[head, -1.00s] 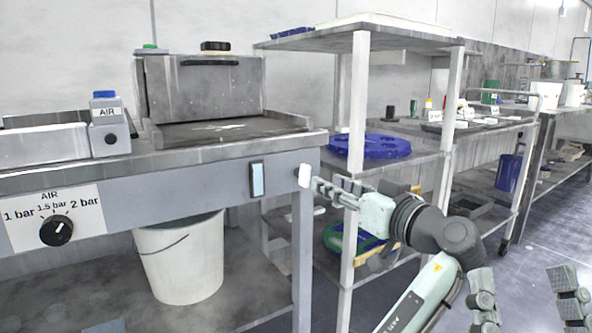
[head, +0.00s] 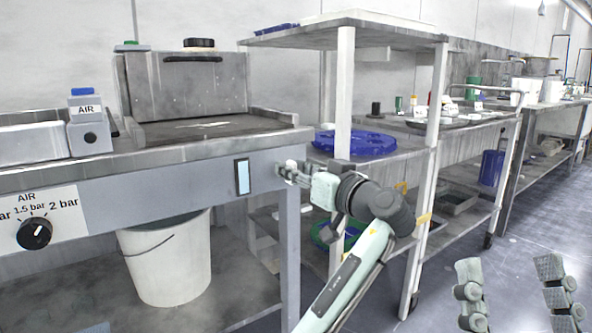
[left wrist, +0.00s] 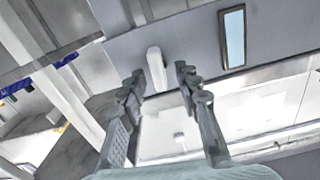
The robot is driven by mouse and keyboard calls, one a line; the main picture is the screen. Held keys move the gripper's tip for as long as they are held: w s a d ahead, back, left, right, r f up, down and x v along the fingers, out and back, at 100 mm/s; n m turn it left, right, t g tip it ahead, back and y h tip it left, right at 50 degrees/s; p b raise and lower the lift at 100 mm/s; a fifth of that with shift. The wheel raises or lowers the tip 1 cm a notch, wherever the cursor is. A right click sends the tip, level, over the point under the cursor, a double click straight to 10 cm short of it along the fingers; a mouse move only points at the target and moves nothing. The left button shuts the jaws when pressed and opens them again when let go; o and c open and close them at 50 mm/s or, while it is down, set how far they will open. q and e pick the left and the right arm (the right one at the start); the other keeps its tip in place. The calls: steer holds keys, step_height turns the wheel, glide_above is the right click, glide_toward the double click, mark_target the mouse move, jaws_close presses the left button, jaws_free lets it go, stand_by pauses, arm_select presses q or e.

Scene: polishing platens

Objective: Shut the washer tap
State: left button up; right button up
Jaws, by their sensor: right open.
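A white rounded lever (left wrist: 156,68), the only tap-like thing I see, sits on the grey front panel of the bench, near its right end. In the left wrist view it stands upright just beyond and between my left fingertips. My left gripper (left wrist: 160,76) is open with a finger to either side of it; I see no contact. In the head view my left gripper (head: 284,170) is at the bench's right corner and largely hides the lever. My right gripper (head: 510,265) is open and empty at the lower right, over the floor.
A light-blue panel (head: 242,177) is on the bench front left of my left gripper, with an air dial (head: 34,233) further left. A white bucket (head: 165,262) stands under the bench. A shelf rack (head: 343,95) with a blue disc (head: 355,143) stands close behind my left arm.

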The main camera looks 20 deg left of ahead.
arm_select(q)
jaws_close()
